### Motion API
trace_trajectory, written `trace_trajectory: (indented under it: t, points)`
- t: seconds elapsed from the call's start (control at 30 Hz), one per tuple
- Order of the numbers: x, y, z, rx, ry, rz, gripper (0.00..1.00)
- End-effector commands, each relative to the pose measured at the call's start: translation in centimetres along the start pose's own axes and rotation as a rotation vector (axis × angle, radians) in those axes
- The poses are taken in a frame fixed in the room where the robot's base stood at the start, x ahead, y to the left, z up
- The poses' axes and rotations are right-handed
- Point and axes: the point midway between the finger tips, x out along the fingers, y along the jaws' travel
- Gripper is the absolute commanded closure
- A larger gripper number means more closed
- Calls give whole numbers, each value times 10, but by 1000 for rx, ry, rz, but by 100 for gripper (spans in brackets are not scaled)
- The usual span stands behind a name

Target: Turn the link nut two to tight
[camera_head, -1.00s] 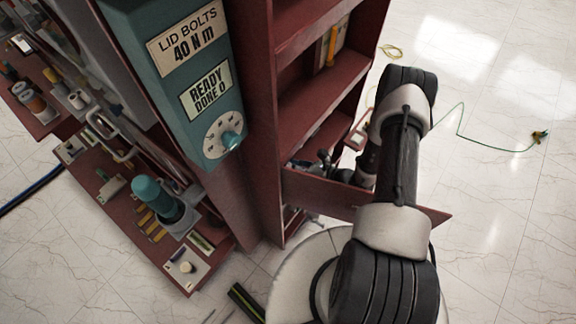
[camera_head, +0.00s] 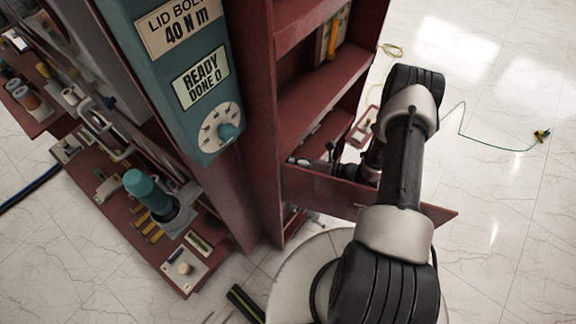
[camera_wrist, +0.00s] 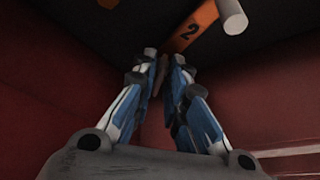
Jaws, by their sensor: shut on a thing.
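My gripper (camera_wrist: 161,66) shows in the wrist view with its two blue-sided fingers close together. They are shut on a small brownish piece (camera_wrist: 159,76), which seems to be link nut two; the fingertips hide most of it. An orange plate marked "2" (camera_wrist: 190,30) is just above and right of the tips. A pale grey cylinder (camera_wrist: 232,14) sticks out beside that plate. In the head view my arm reaches into a low compartment of the dark red cabinet (camera_head: 262,120), and its panel hides the fingertips.
Dark red walls (camera_wrist: 255,110) stand close on both sides of my gripper. A teal box (camera_head: 200,45) reads "LID BOLTS 40 N m" and "READY DONE 0". A tool shelf (camera_head: 150,240) is at left. A green cable (camera_head: 490,145) lies on the open floor at right.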

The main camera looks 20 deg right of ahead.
Motion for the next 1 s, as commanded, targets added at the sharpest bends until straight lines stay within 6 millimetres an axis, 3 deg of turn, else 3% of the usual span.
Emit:
trace_trajectory:
  t: [0.6, 1.0]
  points:
    - [1, -8, -3, 501, -1, 209, 100]
    - [1, -8, -2, 658, -2, 273, 100]
